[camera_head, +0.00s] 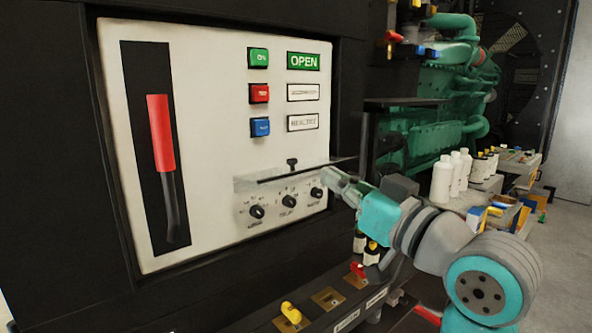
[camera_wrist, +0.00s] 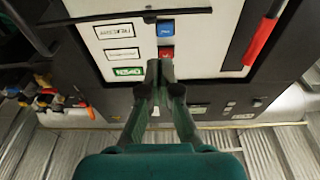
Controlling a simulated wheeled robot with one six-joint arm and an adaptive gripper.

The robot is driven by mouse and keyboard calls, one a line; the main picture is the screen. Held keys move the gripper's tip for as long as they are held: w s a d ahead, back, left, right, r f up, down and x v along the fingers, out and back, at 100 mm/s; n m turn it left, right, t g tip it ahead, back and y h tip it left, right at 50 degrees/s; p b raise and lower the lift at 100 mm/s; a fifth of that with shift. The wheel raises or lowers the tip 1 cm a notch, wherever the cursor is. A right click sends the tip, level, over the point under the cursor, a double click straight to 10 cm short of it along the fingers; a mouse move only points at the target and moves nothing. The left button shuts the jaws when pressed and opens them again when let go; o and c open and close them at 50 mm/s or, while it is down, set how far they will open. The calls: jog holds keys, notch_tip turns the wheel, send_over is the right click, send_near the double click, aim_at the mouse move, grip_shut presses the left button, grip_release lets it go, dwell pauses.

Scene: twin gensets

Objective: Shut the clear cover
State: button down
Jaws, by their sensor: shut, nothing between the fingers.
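The clear cover (camera_head: 262,184) is a see-through flap on the white panel, above a row of black knobs (camera_head: 288,201). It looks raised, sticking out from the panel, with a dark bar and a small black tab (camera_head: 292,163). In the wrist view a dark bar with a small tab (camera_wrist: 150,17) crosses the top; its clear part is hard to make out. My gripper (camera_head: 333,178) is at the cover's right end in the head view; I cannot tell whether they touch. Its fingers (camera_wrist: 159,66) are together and empty, appearing over the red button in the wrist view.
A red-handled lever (camera_head: 161,134) is on the panel's left. Green, red and blue buttons (camera_head: 259,92) sit above the cover. Yellow and red switches (camera_head: 291,312) line a ledge below.

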aim_at(301, 169)
jog(key=s+a+r+x, duration=0.1)
jog(key=r+x, duration=0.1)
jog(key=x, duration=0.8)
jog(key=shift+n, duration=0.3)
jog(key=shift+s+d+f, duration=0.1)
jog(key=shift+d+f, duration=0.15)
jog(key=shift+f, duration=0.75)
jog(key=shift+d+f, duration=0.2)
jog(key=shift+f, duration=0.8)
jog(key=shift+f, duration=0.1)
